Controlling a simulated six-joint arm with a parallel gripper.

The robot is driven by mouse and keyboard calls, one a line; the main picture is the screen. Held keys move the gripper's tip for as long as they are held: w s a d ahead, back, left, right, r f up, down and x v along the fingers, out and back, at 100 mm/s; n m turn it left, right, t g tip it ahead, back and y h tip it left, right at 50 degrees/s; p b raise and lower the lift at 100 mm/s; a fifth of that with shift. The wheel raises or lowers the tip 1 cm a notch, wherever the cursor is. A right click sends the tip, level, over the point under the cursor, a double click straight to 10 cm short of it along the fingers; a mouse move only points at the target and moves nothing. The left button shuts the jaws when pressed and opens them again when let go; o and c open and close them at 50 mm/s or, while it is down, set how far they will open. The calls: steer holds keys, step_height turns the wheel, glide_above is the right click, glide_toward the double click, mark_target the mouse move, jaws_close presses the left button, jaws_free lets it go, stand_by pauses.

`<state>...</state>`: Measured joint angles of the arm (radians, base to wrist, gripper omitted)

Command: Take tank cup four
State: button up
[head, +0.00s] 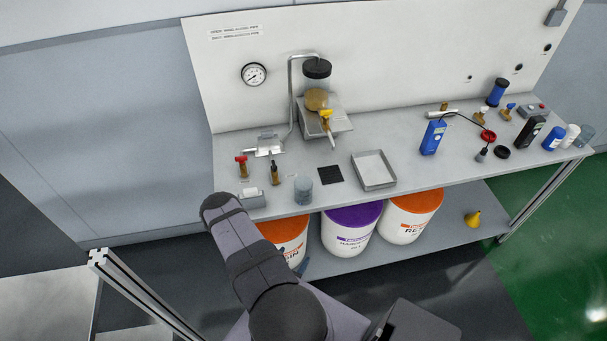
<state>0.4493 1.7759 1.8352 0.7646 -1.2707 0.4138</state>
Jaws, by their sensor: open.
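A clear greyish cup (303,190) stands upright near the front edge of the bench, left of a black mat. Another clear cup (585,136) stands at the bench's right end, beside a white cup (571,135). No number is readable on any of them, so I cannot tell which is cup four. A vessel with a black lid (317,69) stands above an amber round body at the back, with a yellow-handled valve (326,118) in front. My arm rises from the bottom of the picture toward the bench's front left; my gripper is not visible.
The bench (400,160) also holds a shallow tray (373,170), a blue meter (432,137), a black meter (530,132) and small valves (243,167). Lidded buckets (352,229) and a yellow funnel (472,218) sit on the lower shelf. A back panel with a gauge (254,74) closes the rear.

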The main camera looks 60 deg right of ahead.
mark_target(300, 194)
steer(key=d+r+t+h+p, duration=0.1)
steer(key=r+h+p, duration=0.1)
steer(key=r, duration=0.5)
steer(key=d+r+t+h+p, duration=0.1)
steer(key=d+r+p, duration=0.1)
steer(key=r+p, duration=0.3)
steer(key=d+r+t+h+p, duration=0.2)
steer(key=r+p, duration=0.1)
steer(key=r, duration=0.8)
steer(key=shift+d+h, duration=0.15)
steer(key=shift+h, duration=0.15)
steer(key=shift+w+d+f+n+t, duration=0.15)
steer(key=shift+w+n+t, duration=0.2)
steer(key=shift+n, duration=0.35)
steer(key=shift+w+d+r+n+t, duration=0.15)
steer(key=shift+w+n, duration=0.25)
steer(key=shift+n, duration=0.3)
steer(key=shift+w+d+f+b, duration=0.25)
steer(key=shift+d+b, duration=0.25)
steer(key=shift+b, duration=0.6)
steer(key=shift+d+b, duration=0.35)
steer(key=shift+b, duration=0.15)
steer(key=shift+d+r, duration=0.1)
steer(key=shift+r, duration=0.05)
steer(key=shift+w+d+b, duration=0.1)
steer(key=shift+b, duration=0.3)
